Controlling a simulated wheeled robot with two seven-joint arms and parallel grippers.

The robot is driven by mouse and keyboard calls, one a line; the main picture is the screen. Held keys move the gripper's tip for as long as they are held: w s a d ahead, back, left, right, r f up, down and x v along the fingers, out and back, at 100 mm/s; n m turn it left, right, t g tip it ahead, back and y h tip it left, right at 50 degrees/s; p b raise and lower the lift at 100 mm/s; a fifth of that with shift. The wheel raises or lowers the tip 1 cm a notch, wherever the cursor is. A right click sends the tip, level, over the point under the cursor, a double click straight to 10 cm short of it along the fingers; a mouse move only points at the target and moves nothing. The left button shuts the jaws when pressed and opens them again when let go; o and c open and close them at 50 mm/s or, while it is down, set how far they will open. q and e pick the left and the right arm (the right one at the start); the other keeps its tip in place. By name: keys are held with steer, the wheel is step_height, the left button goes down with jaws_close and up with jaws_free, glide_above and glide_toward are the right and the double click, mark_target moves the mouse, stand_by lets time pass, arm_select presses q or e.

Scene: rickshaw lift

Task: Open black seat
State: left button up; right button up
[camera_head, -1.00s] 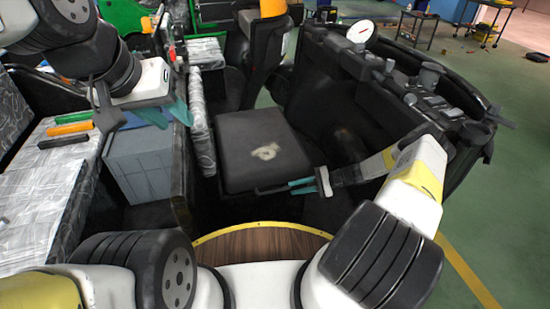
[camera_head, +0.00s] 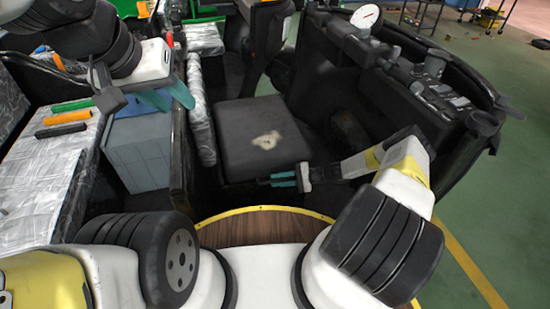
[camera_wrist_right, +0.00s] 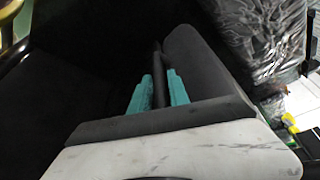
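The black seat (camera_head: 255,138) has a worn pale patch on top and lies flat in the middle of the head view. My right gripper (camera_head: 283,179) reaches in from the right to the seat's near edge. In the right wrist view, its teal fingers (camera_wrist_right: 158,90) lie close on both sides of a thin black handle bar (camera_wrist_right: 158,60) and appear shut on it. The side of the seat (camera_wrist_right: 190,52) is just right of the bar. My left gripper (camera_head: 168,97) is open and empty, above the grey box on the left, away from the seat.
A grey box (camera_head: 140,155) stands left of the seat. Several coloured tools lie on the silver-patterned seat (camera_head: 45,190) at far left. A black dashboard panel with a round white dial (camera_head: 365,16) stands to the right. Green floor (camera_head: 505,180) is clear at far right.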

steer(key=shift+c, duration=0.4)
jaws_close()
stand_by(0.9)
